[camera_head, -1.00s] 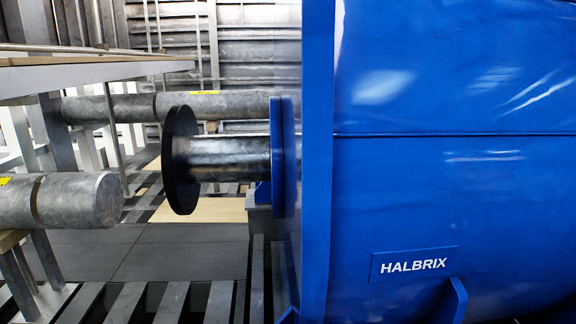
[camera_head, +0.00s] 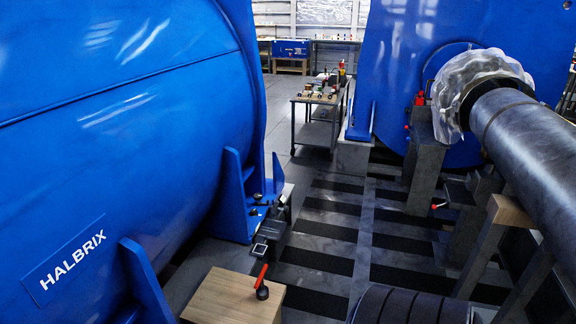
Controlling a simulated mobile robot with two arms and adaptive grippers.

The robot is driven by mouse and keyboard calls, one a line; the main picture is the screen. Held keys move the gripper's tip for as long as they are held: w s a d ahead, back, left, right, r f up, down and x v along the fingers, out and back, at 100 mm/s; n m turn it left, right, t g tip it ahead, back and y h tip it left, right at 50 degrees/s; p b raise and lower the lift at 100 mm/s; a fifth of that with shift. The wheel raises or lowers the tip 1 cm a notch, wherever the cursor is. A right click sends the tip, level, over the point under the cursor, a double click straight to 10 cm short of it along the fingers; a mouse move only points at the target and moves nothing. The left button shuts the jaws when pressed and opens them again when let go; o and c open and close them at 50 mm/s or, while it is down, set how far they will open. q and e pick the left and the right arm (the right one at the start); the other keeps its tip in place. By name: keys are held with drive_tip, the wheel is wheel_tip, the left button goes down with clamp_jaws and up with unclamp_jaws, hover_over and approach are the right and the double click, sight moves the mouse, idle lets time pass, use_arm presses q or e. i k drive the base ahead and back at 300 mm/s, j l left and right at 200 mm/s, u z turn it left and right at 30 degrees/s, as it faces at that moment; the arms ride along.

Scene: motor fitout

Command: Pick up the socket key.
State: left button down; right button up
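I cannot make out a socket key for certain. A small tool with a red handle and a round black end (camera_head: 262,284) rests on a wooden block (camera_head: 222,302) at the bottom centre; I cannot tell if it is the key. A tool cart (camera_head: 322,99) farther back carries several small items too small to identify. Neither of my grippers is in view.
A big blue HALBRIX housing (camera_head: 120,130) fills the left. Another blue housing (camera_head: 400,60) stands at the back right, with a thick grey shaft (camera_head: 530,140) in front of it. Slatted floor (camera_head: 330,225) lies between them. A blue cabinet (camera_head: 290,48) is far back.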

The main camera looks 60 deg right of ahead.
sight(262, 290)
drive_tip(key=z, duration=1.6)
